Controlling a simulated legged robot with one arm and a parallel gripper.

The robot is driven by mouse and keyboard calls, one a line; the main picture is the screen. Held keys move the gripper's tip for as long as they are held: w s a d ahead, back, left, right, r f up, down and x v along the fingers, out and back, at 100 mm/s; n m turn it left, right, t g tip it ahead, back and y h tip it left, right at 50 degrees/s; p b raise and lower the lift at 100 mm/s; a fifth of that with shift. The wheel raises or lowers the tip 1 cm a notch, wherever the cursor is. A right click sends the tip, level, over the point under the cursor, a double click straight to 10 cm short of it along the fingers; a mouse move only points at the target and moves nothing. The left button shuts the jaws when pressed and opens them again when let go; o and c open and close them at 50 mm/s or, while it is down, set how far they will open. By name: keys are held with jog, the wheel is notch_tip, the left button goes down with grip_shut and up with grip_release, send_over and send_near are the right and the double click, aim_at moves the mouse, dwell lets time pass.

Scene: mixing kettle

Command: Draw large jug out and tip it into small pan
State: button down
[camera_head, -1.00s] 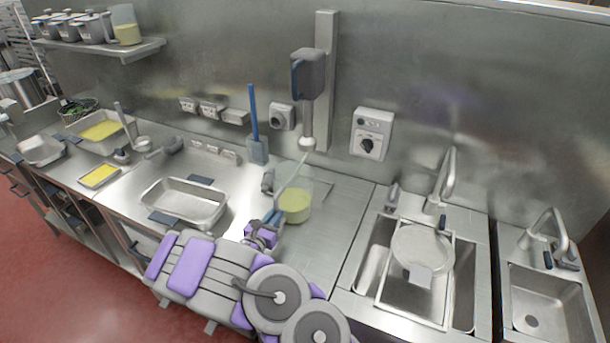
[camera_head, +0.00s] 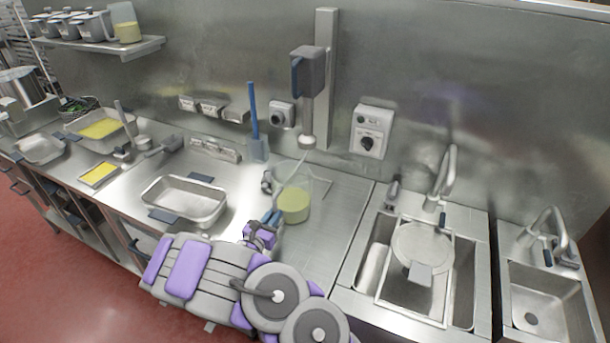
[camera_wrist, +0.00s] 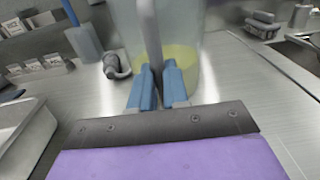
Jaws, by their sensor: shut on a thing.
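The large jug (camera_head: 294,205) is clear, with yellow-green liquid in its lower part. It stands upright on the steel counter below the wall-mounted mixer; the mixer's shaft end shows just above it. My gripper (camera_head: 274,219) is at its near left side. In the wrist view the blue fingers of my gripper (camera_wrist: 158,84) are shut on the handle of the jug (camera_wrist: 186,40), which rises between them. The jug's top is cut off in that view. A small steel pan (camera_head: 187,201) with dark handles lies empty on the counter, left of the jug.
The mixer (camera_head: 308,75) hangs on a wall post above the jug. Sinks (camera_head: 425,265) lie to the right. Yellow-filled trays (camera_head: 99,174) stand at far left. Counter right of the jug is clear.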

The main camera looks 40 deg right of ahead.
jog(key=c, duration=1)
grip_release()
jog(key=shift+c, duration=0.2)
jog(key=shift+o, duration=0.4)
jog(key=o, duration=0.4)
jog(key=shift+a, duration=0.1)
jog(key=shift+p+v, duration=1.45)
jog(key=shift+v, duration=2)
